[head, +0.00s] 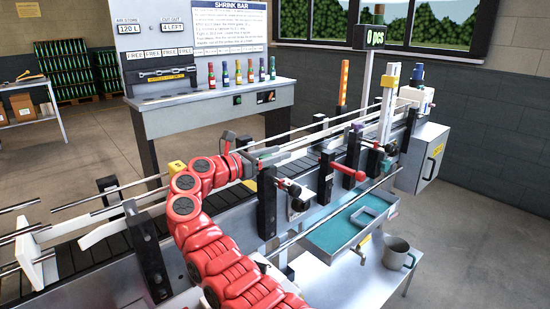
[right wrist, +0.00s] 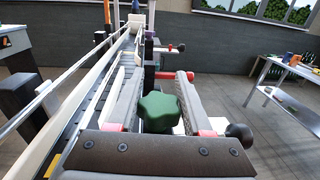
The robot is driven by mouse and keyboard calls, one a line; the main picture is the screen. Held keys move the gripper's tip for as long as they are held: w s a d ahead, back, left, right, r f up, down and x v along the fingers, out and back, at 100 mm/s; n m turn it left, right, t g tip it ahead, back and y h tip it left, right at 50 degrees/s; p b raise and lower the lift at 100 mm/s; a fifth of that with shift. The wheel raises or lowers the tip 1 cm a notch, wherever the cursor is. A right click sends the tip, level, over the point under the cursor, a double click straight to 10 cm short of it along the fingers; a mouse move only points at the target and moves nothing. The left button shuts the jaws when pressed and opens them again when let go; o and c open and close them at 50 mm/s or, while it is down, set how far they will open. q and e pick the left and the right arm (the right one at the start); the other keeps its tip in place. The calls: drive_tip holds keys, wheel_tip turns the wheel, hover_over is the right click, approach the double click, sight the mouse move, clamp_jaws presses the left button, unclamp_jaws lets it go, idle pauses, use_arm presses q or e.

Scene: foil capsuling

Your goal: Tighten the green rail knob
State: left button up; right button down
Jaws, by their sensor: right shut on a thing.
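The green rail knob (right wrist: 158,111) is a dark green lobed knob in the middle of the right wrist view. My right gripper (right wrist: 160,77) has one grey finger on each side of it and is shut on it. In the head view my red right arm reaches over the near side of the conveyor, and its gripper (head: 255,160) is small there beside the guide rails. I cannot make out the green knob in the head view; the gripper and wrist seem to hide it. My left gripper is not in view.
A black ball handle (right wrist: 240,132) stands close to the right of my fingers. Another knob with a red stem (head: 348,172) sits farther along the conveyor (head: 90,255). White guide rails run beside the gripper. A teal tray (head: 325,238) and a grey mug (head: 397,252) are below right.

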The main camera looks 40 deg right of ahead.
drive_tip(key=shift+f, duration=0.1)
idle(0.3)
drive_tip(key=shift+c, duration=1.6)
unclamp_jaws()
drive_tip(key=s+a+r, duration=0.2)
drive_tip(key=s+a, duration=0.2)
drive_tip(key=s, duration=0.2)
drive_tip(key=s+a+r, duration=0.3)
drive_tip(key=s+a, duration=0.1)
drive_tip(key=s, duration=0.3)
drive_tip(key=shift+s+a+b, duration=0.2)
drive_tip(key=shift+a+b, duration=0.2)
